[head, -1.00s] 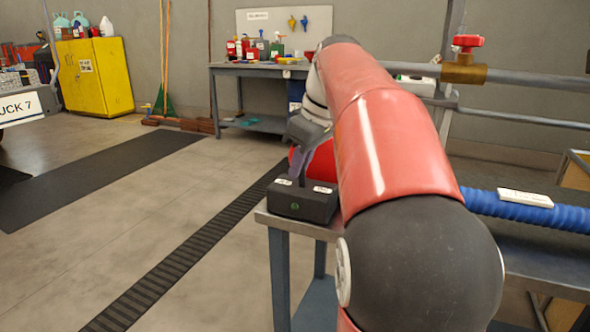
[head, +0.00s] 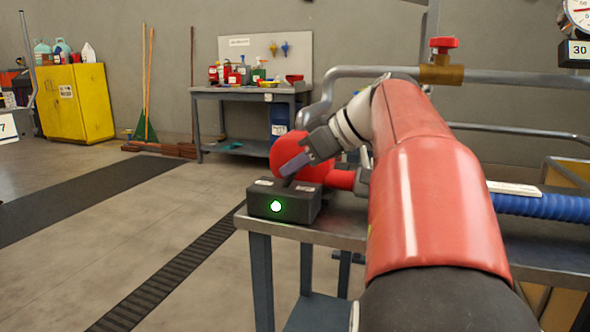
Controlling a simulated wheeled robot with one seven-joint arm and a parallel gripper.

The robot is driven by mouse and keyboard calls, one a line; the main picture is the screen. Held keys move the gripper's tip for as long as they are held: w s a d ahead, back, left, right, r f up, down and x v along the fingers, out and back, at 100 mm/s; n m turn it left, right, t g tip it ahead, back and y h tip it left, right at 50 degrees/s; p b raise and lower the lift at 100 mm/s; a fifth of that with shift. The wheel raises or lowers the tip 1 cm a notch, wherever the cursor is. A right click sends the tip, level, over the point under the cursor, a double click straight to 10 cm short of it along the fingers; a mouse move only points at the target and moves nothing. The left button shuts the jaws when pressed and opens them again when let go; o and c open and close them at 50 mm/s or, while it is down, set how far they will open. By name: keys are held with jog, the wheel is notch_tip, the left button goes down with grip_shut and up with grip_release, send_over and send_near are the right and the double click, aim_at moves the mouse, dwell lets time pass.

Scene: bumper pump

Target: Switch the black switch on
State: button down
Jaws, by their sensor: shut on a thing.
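The black switch (head: 258,204) is a dark box on the near left corner of the metal table, with two small white labels on top. My gripper (head: 293,166) reaches in from the right, tilted down over the top of the box. It is shut on the switch's lever, which is mostly hidden by the fingers, so its exact tilt is hard to tell.
A red rounded object (head: 292,146) stands right behind the switch. A pipe with a red-handled valve (head: 444,43) runs behind my arm. A blue ribbed hose (head: 545,207) lies on the right. A workbench (head: 240,91) and yellow cabinet (head: 75,103) stand farther back. Floor at left is clear.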

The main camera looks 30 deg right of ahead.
dwell(0.3)
jog(key=c, duration=1.4)
grip_release()
jog(key=shift+r, duration=0.1)
jog(key=p+v, duration=0.1)
jog(key=v, duration=0.6)
jog(key=shift+s+d+r+p, duration=0.15)
jog(key=shift+s+p, duration=0.1)
jog(key=shift+p, duration=0.1)
